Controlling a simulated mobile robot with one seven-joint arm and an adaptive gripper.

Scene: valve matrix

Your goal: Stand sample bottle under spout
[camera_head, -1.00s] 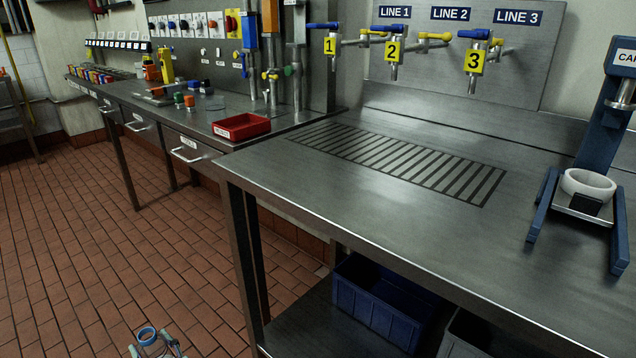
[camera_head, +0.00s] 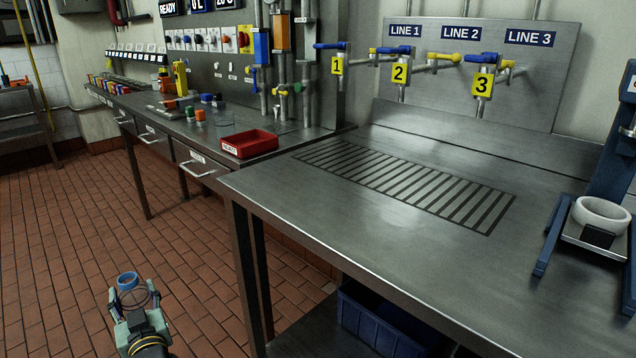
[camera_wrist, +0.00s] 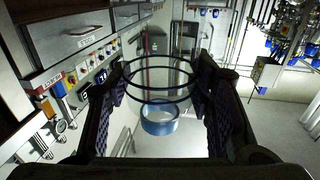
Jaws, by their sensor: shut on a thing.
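My gripper (camera_head: 133,296) is low at the left in the head view, over the floor and left of the steel table. It is shut on a clear sample bottle with a blue ring (camera_head: 127,280). In the wrist view the bottle (camera_wrist: 160,85) sits between the two dark fingers, its blue ring (camera_wrist: 160,120) at the far end. Spouts with yellow tags 1 (camera_head: 338,67), 2 (camera_head: 400,75) and 3 (camera_head: 483,82) hang at the back wall under the LINE signs. Below them a slotted drain grate (camera_head: 407,184) is set in the tabletop (camera_head: 330,215).
A blue stand with a white ring (camera_head: 601,213) is at the table's right. A red tray (camera_head: 249,143) sits on the left bench. A blue bin (camera_head: 375,325) is under the table. The tabletop between grate and front edge is clear.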

